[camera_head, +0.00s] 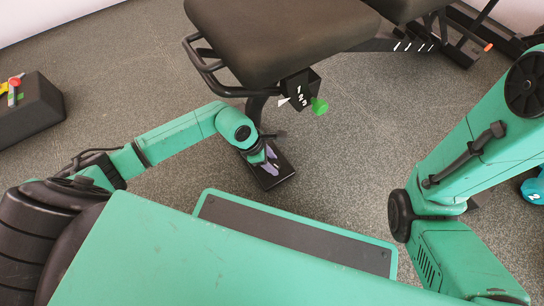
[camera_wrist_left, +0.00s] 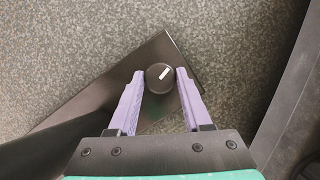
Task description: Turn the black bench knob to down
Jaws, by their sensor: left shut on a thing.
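The black bench knob (camera_wrist_left: 158,80) is round with a short white line on its face. In the left wrist view the line slants toward the upper right. My left gripper (camera_head: 270,164) has its pale purple fingers on either side of the knob and is shut on it. In the head view the knob is hidden by my gripper. A dark plate (camera_wrist_left: 170,47) lies behind the knob. A black box (camera_head: 300,88) under the bench seat (camera_head: 285,35) bears white marks, with a green pointer (camera_head: 319,106) and a white pointer (camera_head: 283,101) beside it. My right gripper is out of sight.
The black bench frame and handle (camera_head: 205,68) stand just beyond my left gripper. A black block (camera_head: 28,108) with red and yellow items is at the far left. A blue object (camera_head: 533,190) is at the right edge. Grey floor (camera_head: 365,130) is clear right of the box.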

